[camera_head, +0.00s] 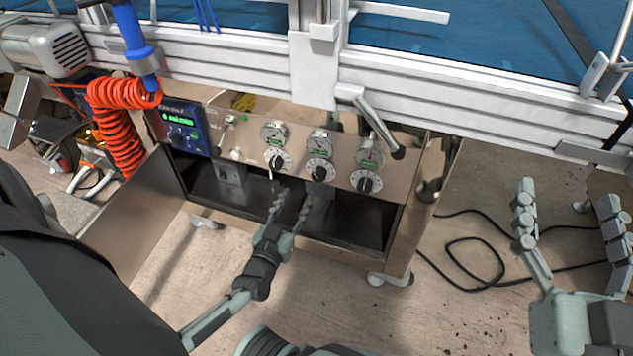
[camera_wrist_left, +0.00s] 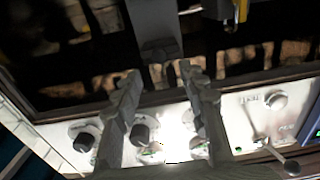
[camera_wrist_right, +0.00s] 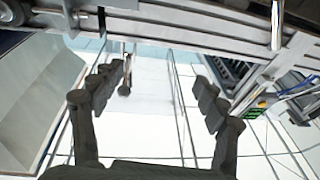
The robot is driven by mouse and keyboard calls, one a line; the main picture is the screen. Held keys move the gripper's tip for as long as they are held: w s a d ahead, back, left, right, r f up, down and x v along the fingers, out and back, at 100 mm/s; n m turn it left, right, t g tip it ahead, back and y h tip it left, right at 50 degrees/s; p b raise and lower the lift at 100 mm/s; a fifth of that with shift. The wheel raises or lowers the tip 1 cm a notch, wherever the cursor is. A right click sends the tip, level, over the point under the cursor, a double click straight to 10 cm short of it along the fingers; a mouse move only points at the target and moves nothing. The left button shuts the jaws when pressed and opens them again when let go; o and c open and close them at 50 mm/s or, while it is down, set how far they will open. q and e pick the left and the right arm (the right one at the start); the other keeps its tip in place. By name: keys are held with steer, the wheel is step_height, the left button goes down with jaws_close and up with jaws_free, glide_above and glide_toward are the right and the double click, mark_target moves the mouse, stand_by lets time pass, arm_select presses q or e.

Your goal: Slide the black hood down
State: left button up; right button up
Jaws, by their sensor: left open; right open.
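I cannot clearly make out a black hood. The closest dark part is the black-lined open compartment (camera_head: 345,222) under the metal control panel (camera_head: 235,118); it fills the top of the left wrist view (camera_wrist_left: 60,50). A metal rod with a black end (camera_head: 397,152) hangs in front of the panel's right part. My left gripper (camera_head: 291,196) is open and empty, its fingertips just below the dials at the compartment's mouth. In the left wrist view its spread fingers (camera_wrist_left: 158,72) cover part of the panel. My right gripper (camera_head: 567,197) is open and empty, right of the cabinet.
Black dials (camera_head: 320,173) and gauges line the panel, with a blue display unit (camera_head: 184,128) at left. An orange coiled hose (camera_head: 115,130) hangs further left. A white metal frame (camera_head: 230,55) crosses above. Black cable (camera_head: 475,262) lies on the floor at right.

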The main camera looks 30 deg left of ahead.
arm_select(q)
steer(key=b+x, duration=0.1)
steer(key=x, duration=0.5)
steer(key=shift+w, duration=0.35)
arm_select(e)
steer(key=shift+s+a+r+t+y, duration=0.1)
steer(key=shift+s+r+t+y, duration=0.25)
steer(key=shift+r, duration=0.3)
steer(key=shift+s+r+t+y, duration=0.1)
steer(key=shift+r+t, duration=0.35)
steer(key=shift+r, duration=0.2)
steer(key=shift+s+a+r+t+y, duration=0.15)
steer(key=shift+s+r+t, duration=0.2)
steer(key=shift+r, duration=0.3)
steer(key=shift+w+d, duration=0.1)
arm_select(q)
jaws_close()
